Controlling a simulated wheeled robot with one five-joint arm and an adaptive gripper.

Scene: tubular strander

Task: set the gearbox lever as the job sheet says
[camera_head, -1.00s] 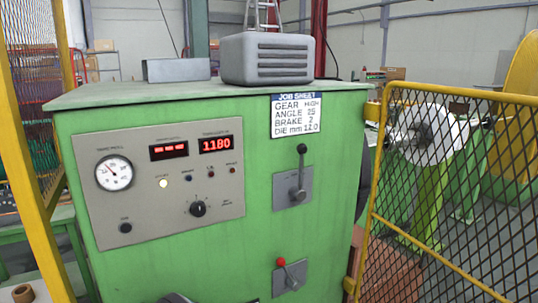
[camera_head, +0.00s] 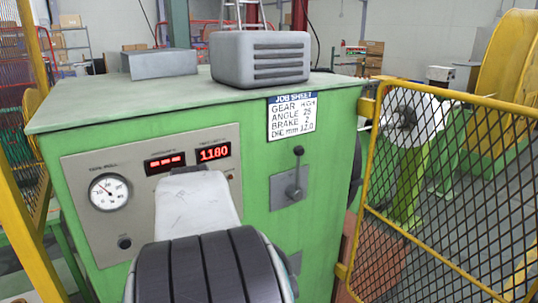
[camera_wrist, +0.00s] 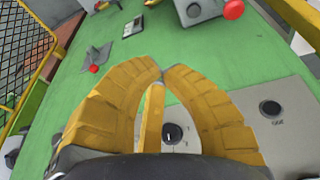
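The job sheet (camera_head: 292,118) on the green cabinet reads GEAR HIGH, with ANGLE, BRAKE and DIE lines below. Under it, a black-knobbed lever (camera_head: 298,172) stands upright on a grey plate, its knob at the top. No scale marks are legible beside it. A red-knobbed lever (camera_wrist: 94,68) shows in the wrist view, and another red knob (camera_wrist: 233,9) shows at the top. My gripper (camera_wrist: 161,73) has its yellow fingertips together, with nothing seen held, in front of the green cabinet face. My arm hides the cabinet's lower middle in the head view.
The grey control panel (camera_head: 82,222) has a dial and red displays reading 1180. Its rotary knob (camera_wrist: 172,133) shows between my fingers in the wrist view. A yellow mesh fence (camera_head: 440,190) stands close on the right. Grey boxes (camera_head: 262,58) sit on the cabinet top.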

